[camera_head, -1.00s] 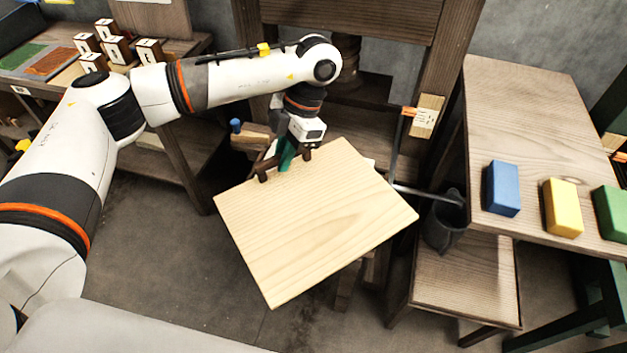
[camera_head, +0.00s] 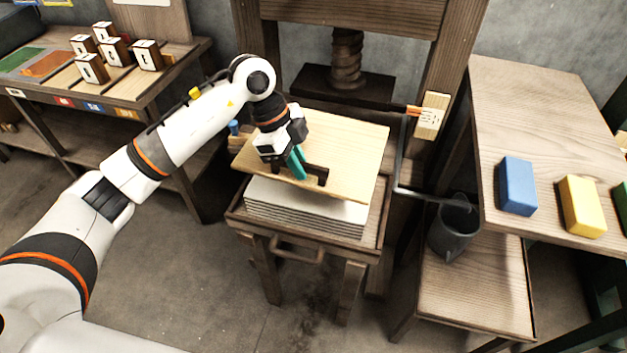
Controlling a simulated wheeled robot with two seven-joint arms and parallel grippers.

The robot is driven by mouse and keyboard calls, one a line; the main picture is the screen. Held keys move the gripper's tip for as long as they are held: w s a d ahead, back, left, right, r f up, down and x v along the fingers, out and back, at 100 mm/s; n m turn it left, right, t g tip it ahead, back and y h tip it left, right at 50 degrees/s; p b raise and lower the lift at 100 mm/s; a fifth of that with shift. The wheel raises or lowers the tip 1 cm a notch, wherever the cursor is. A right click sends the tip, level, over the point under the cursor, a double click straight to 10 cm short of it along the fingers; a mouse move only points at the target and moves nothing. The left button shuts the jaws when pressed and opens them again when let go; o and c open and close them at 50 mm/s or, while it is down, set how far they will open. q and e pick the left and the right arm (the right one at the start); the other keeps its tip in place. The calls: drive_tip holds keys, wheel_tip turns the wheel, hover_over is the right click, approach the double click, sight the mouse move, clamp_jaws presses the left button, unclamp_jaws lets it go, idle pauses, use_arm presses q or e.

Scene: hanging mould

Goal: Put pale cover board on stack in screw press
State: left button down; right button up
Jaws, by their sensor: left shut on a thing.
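The pale cover board (camera_head: 350,150) is a light wooden sheet with visible grain. My left gripper (camera_head: 299,177) is shut on it, near its front edge, with a teal piece between the dark fingers. The board lies over the stack (camera_head: 305,212) of white sheets, tilted a little and reaching past the stack's left side. Whether it touches the stack I cannot tell; it hides most of the stack's top. The stack sits on the bed of the screw press (camera_head: 300,250). The dark pressing plate (camera_head: 342,86) is raised on its screw behind the board. My right gripper is out of view.
A side table (camera_head: 545,120) on the right carries a blue block (camera_head: 517,186), a yellow block (camera_head: 581,205) and a green block. A dark bucket (camera_head: 455,228) stands on a lower bench. Several numbered blocks (camera_head: 115,50) stand on the left table. A press post rises right of the board.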

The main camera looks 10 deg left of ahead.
sight(300, 183)
use_arm(q)
drive_tip(key=shift+f, duration=0.4)
wheel_tip(300, 183, down, 5)
drive_tip(key=shift+f, duration=0.1)
wheel_tip(300, 183, down, 4)
drive_tip(key=c, duration=1.5)
unclamp_jaws()
drive_tip(key=shift+o, duration=0.2)
drive_tip(key=v, duration=1.2)
drive_tip(key=shift+s+d, duration=0.1)
drive_tip(key=shift+s, duration=0.05)
